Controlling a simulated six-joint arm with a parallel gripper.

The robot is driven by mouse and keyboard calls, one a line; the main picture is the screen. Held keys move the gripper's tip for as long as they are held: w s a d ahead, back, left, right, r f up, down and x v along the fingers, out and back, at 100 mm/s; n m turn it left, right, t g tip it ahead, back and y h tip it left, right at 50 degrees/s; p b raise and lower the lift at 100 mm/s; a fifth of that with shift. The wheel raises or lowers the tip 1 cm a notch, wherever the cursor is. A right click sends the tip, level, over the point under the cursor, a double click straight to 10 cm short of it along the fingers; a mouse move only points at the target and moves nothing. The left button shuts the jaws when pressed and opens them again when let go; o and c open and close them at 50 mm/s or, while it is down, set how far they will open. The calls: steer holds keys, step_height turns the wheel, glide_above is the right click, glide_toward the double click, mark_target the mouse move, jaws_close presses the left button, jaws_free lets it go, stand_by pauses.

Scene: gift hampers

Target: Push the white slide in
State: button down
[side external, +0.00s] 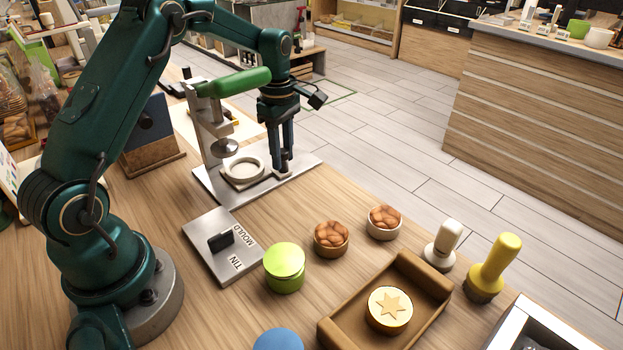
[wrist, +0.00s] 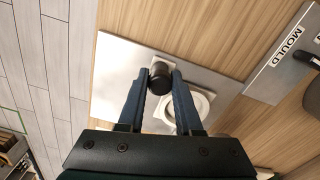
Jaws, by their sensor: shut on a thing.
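The white slide (side external: 244,170) carries a round ring and lies on the grey metal base plate (side external: 222,190) of a hand press with a green lever (side external: 240,82). The press's round head (side external: 228,147) hangs above and slightly left of the ring in the side view. My gripper (side external: 284,168) points down at the slide's right end. In the wrist view, my gripper (wrist: 160,80) is shut on the slide's black knob (wrist: 160,77). The slide's ring (wrist: 205,104) shows there, partly hidden behind the right finger.
A grey plate (side external: 203,229) with a black handle, labelled MOULD and TIN, lies in front of the press. A lime tin (side external: 285,268), two bowls of brown pieces (side external: 331,238) (side external: 384,222), stampers (side external: 441,245) (side external: 495,268) and a brown tray (side external: 340,330) stand at the front.

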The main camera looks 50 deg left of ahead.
mark_target(271, 180)
steer(key=shift+s, duration=1.65)
steer(key=c, duration=0.6)
jaws_free()
steer(key=shift+r, duration=2.6)
steer(key=shift+a, duration=0.1)
